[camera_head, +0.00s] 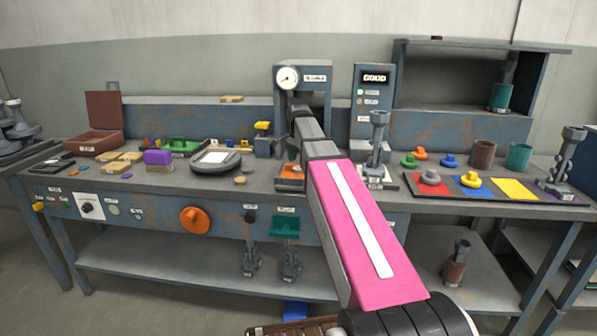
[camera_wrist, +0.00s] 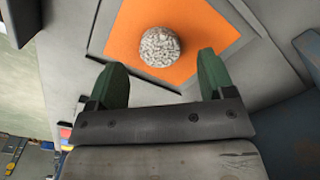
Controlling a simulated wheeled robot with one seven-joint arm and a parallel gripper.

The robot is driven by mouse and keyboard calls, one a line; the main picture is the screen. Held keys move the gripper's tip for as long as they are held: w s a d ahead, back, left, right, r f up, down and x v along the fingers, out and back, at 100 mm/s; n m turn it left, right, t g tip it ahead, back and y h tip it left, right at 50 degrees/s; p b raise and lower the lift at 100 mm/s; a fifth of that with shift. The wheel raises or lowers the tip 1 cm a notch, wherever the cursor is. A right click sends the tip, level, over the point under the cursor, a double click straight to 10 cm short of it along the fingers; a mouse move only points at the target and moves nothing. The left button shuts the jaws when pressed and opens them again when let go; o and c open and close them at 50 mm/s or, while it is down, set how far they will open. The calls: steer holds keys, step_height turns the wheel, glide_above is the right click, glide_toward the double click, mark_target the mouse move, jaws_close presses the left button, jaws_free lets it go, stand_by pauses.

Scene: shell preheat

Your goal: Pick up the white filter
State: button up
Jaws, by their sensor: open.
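A round, whitish, mottled piece (camera_wrist: 160,47), which I take to be the white filter, rests on an orange square (camera_wrist: 205,32) in the wrist view. My gripper (camera_wrist: 161,66) is open, with its two green fingers apart and nothing between them that I can see held. The fingertips point towards the piece, one to each side of its near edge. In the head view the orange square (camera_head: 290,171) shows on the bench beside my arm. My arm largely hides the gripper there, and I cannot make out the white piece.
The gauge press (camera_head: 288,77) stands behind the orange square.

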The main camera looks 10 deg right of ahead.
mark_target(298, 168)
steer(key=shift+f, duration=1.5)
steer(key=c, duration=1)
steer(key=shift+r, duration=0.15)
